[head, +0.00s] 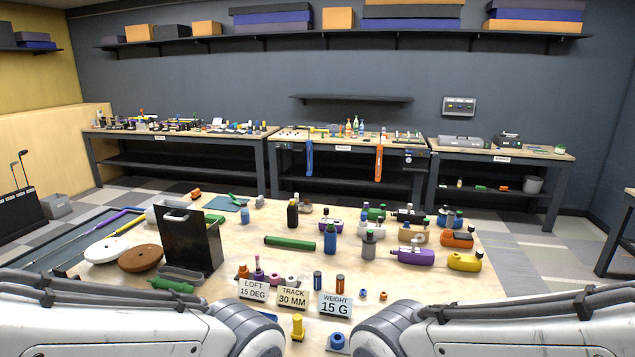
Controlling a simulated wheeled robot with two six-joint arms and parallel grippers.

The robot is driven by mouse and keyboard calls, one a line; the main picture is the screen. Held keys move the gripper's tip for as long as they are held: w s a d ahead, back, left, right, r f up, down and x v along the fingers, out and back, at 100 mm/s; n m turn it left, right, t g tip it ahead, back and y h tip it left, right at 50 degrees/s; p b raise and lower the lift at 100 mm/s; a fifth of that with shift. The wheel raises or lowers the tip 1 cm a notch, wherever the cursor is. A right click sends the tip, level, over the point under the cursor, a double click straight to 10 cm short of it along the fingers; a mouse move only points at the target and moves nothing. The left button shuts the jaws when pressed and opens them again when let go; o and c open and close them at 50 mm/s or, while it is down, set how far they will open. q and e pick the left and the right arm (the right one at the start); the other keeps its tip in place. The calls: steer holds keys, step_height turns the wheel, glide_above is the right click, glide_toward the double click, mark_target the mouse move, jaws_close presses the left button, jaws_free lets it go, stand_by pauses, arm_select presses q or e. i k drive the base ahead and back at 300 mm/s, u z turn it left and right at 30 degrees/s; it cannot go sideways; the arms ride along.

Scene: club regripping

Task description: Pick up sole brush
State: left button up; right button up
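I cannot tell for sure which item is the sole brush. A long dark green bar (290,243) lies near the middle of the wooden table (270,218). A smaller green-handled tool (171,286) lies at the front left, next to a grey elongated piece (183,275). Another small green tool (237,198) lies by a teal mat (227,204) farther back. My arms enter from the lower left and lower right, with only white links and grey joints showing. Neither gripper is in view.
Bottles and clamps crowd the right, including a purple one (413,256). Label cards (293,297) stand in front. Benches (340,140) line the back wall.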

mark_target(298, 332)
steer(key=u, duration=1.6)
steer(key=i, duration=0.95)
steer(key=z, duration=2.45)
